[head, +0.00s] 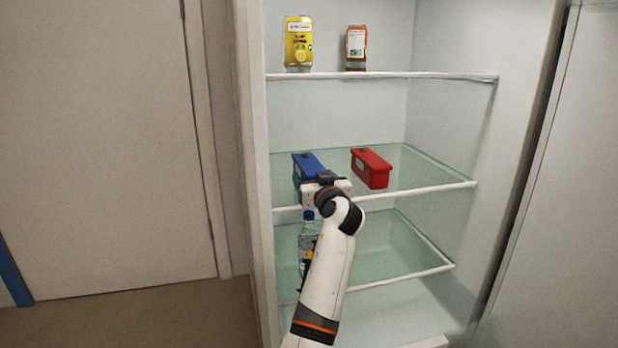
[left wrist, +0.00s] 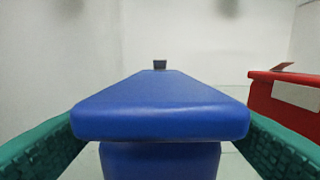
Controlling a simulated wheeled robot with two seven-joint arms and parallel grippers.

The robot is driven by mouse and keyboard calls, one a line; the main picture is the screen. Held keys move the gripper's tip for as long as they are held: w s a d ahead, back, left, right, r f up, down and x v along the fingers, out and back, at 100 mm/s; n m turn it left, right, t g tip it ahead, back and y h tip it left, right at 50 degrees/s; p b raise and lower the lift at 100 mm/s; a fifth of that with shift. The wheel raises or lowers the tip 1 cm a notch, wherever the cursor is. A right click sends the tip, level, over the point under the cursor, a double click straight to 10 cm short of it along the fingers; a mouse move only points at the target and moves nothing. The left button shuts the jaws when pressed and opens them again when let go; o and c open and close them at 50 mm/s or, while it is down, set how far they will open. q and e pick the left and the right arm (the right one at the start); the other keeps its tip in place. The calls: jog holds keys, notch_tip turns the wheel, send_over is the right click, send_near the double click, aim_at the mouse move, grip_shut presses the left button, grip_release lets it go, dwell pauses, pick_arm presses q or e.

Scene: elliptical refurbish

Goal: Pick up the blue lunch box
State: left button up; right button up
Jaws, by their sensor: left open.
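The blue lunch box (head: 309,163) sits on the middle glass shelf of the open fridge, at the left. My left gripper (head: 312,183) is at its near end, and my wrist hides part of the box in the head view. In the left wrist view the blue lunch box (left wrist: 160,105) fills the centre, with its lid's near edge close to the camera. The green fingers of my left gripper (left wrist: 160,150) are open, one on each side of the box. I cannot tell whether they touch it. My right gripper is in neither view.
A red box (head: 371,168) stands on the same shelf to the right, and also shows in the left wrist view (left wrist: 285,103). A clear bottle (head: 308,236) stands below, partly behind my arm.

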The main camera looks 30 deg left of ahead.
pick_arm(q)
jog(key=shift+w+a, duration=0.25)
jog(key=shift+a, duration=0.1)
jog(key=shift+w, duration=0.1)
